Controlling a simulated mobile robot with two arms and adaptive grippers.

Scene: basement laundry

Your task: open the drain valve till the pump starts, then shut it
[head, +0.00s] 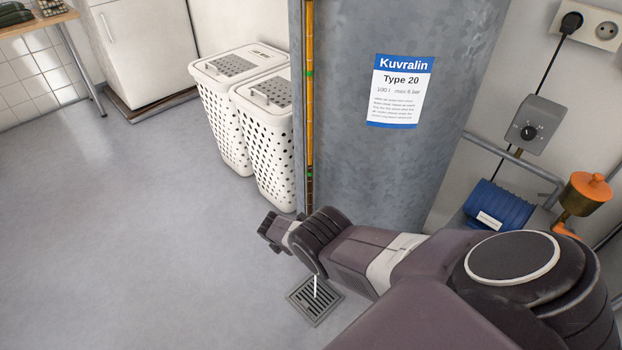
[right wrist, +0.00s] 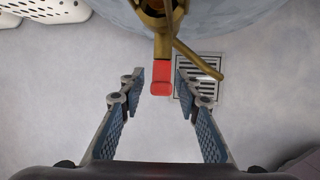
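The drain valve (right wrist: 157,14) is brass, at the foot of the grey tank (head: 400,150), with a red lever (right wrist: 160,80) pointing toward the wrist camera. My right gripper (right wrist: 160,82) is open, with one finger on each side of the lever and visible gaps to both. In the head view my right gripper (head: 272,232) is low beside the tank; the valve is hidden there. A brass spout (right wrist: 200,62) angles over the floor drain (head: 315,300). A thin white streak (head: 316,286), perhaps water, stands above the drain. My left gripper is not in view.
The tank has an upright amber gauge strip (head: 309,120) with green marks. A grey box with a knob (head: 535,125) hangs right, above a blue ribbed unit (head: 500,205) and an orange-capped brass part (head: 582,195). White hampers (head: 265,150) stand left; the floor at left is clear.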

